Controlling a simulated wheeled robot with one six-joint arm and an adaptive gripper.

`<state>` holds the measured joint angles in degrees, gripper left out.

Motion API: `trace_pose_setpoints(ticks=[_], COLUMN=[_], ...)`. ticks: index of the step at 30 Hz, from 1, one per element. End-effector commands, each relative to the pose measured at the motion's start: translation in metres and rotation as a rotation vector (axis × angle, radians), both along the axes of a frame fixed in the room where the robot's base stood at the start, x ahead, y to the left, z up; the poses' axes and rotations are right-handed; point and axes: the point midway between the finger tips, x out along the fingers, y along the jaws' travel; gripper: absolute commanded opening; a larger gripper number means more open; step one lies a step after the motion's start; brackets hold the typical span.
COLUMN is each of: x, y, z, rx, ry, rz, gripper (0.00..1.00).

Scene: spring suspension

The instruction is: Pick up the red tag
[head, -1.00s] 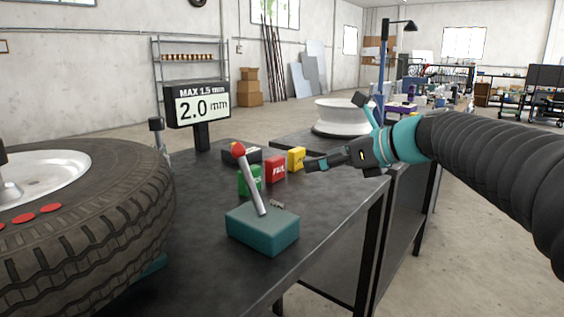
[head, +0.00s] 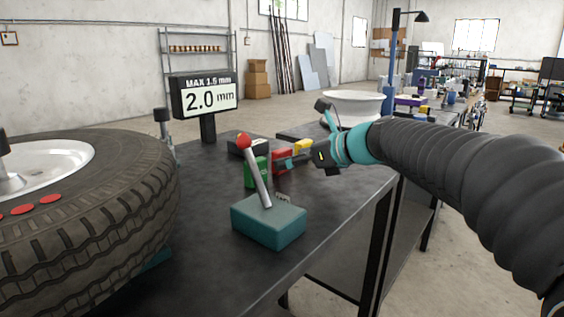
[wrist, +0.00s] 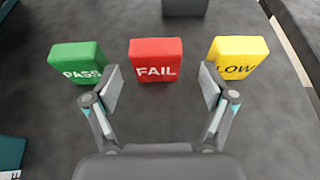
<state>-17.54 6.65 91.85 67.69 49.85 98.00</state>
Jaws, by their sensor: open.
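The red tag (wrist: 156,60), a block lettered FAIL, stands on the dark table between the green PASS tag (wrist: 78,64) and the yellow LOW tag (wrist: 238,58). In the wrist view my gripper (wrist: 160,88) is open and empty. Its two fingers are spread, and the red tag lies just ahead of the gap between them, roughly centred. The left fingertip is close to the green tag and the right one close to the yellow tag; contact cannot be told.
A teal box with a red-knobbed lever (head: 268,226) stands nearer on the table (head: 215,275). A tyre (head: 110,220) fills the left side. A display reading 2.0 mm (head: 206,98) and a dark block (wrist: 185,7) are behind the tags.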

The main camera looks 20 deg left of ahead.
Motion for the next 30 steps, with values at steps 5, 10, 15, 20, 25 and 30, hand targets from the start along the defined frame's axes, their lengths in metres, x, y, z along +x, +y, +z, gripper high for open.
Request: trace_pose_setpoints(ticks=[5, 10, 15, 20, 25, 30], x=[0.005, 0.009, 0.009, 0.009, 0.009, 0.009], y=[0.024, 0.032, 0.032, 0.032, 0.032, 0.032], z=[-0.013, -0.016, -0.016, -0.016, -0.016, -0.016], rx=[-0.001, -0.001, -0.001, -0.001, -0.001, -0.001], ry=[0.003, 0.0, 0.0, 0.0, 0.0, 0.0], rz=[0.002, 0.0, 0.0, 0.0, 0.0, 0.0], gripper=[0.83, 0.83, 0.81, 0.41, 0.23, 0.23])
